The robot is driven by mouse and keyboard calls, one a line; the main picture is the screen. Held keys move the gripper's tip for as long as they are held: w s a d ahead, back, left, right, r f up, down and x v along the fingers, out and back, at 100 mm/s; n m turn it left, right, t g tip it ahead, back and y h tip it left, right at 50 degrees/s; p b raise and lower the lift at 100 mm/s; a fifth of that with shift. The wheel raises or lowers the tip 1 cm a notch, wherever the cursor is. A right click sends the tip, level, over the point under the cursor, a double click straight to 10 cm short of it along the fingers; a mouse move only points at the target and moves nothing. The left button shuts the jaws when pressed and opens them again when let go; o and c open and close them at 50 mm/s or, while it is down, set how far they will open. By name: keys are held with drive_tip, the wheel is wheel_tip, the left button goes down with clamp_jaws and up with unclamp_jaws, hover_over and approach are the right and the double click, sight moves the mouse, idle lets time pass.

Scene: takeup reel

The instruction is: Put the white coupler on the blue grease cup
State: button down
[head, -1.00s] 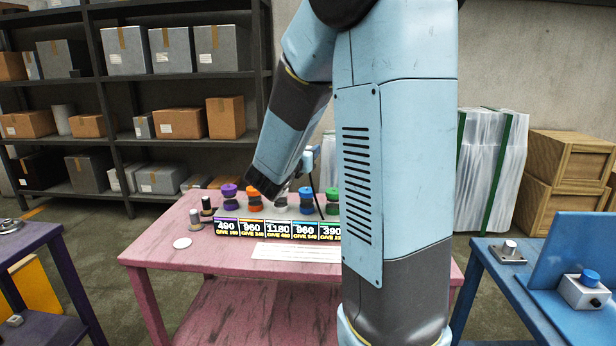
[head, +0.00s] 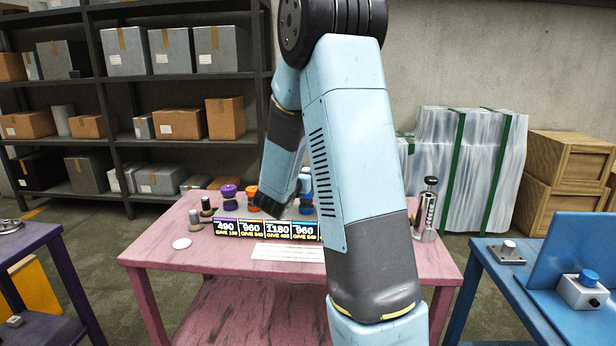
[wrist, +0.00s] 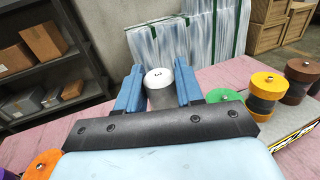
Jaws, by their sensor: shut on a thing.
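The white coupler (wrist: 159,92), a cylinder with a white top and a small metal knob, is clamped between the two blue fingers of my gripper (wrist: 159,77) in the wrist view. In the head view, my gripper (head: 304,181) is small and partly behind my arm, just above the blue grease cup (head: 306,209). Only part of that cup shows beside my arm. The wrist view does not show the cup, so I cannot tell whether the coupler touches it.
Purple (head: 228,193) and orange (head: 250,190) topped cups stand left in the row on the pink table (head: 160,254). Green (wrist: 223,95), yellow (wrist: 267,84) and brown (wrist: 302,71) ones stand on the other side. Price labels (head: 266,229) run along the front. A silver cylinder (head: 427,212) stands at the right.

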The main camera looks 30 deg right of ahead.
drive_tip(key=shift+f, duration=0.6)
drive_tip(key=c, duration=0.7)
unclamp_jaws()
drive_tip(key=shift+f, duration=0.1)
